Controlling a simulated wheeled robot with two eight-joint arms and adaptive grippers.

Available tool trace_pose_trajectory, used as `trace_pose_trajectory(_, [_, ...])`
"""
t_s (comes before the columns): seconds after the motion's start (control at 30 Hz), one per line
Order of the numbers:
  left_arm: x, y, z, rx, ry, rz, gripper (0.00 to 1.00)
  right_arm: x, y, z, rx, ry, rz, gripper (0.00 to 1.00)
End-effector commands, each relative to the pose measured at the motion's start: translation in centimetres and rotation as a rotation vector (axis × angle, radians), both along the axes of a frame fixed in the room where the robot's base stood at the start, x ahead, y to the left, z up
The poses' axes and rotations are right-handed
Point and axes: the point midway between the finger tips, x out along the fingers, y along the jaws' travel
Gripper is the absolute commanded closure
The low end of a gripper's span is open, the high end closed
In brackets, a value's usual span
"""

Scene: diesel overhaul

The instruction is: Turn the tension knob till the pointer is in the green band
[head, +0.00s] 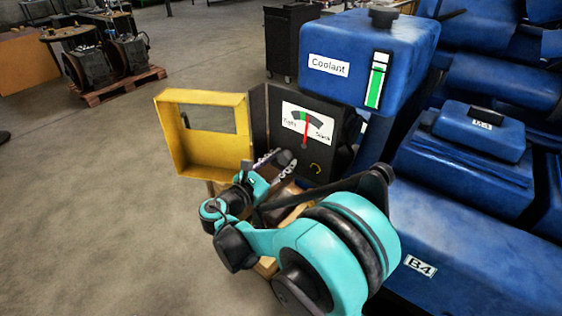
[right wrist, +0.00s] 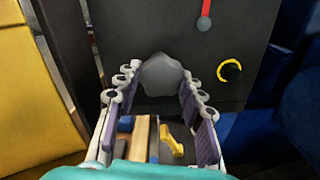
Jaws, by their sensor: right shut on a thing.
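The tension gauge (head: 308,125) is a white dial on a dark panel, marked Tight at left and Slack at right. Its red pointer (head: 306,128) stands almost upright, with its tip at the right side of the small green band (head: 302,116); I cannot tell exactly whether it is inside. The dark grey tension knob (right wrist: 162,75) sits below and left of the dial. My right gripper (right wrist: 160,88) is shut on the knob, fingers on either side of it. In the head view my right gripper (head: 278,162) partly hides the knob. My left gripper is not in view.
A yellow open cover (head: 175,135) stands left of the panel. A yellow curved arrow (right wrist: 229,70) marks the panel right of the knob. A blue coolant tank (head: 345,50) is above, and blue engine parts (head: 480,265) fill the right. Open floor lies to the left.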

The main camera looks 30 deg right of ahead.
Motion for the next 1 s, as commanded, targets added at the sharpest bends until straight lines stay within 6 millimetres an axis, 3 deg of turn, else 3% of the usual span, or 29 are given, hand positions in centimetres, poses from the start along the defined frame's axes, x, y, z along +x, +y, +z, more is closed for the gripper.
trace_pose_trajectory(1.0, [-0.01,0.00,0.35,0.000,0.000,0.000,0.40,0.14,0.05,0.13,0.357,-0.861,-0.001,0.90])
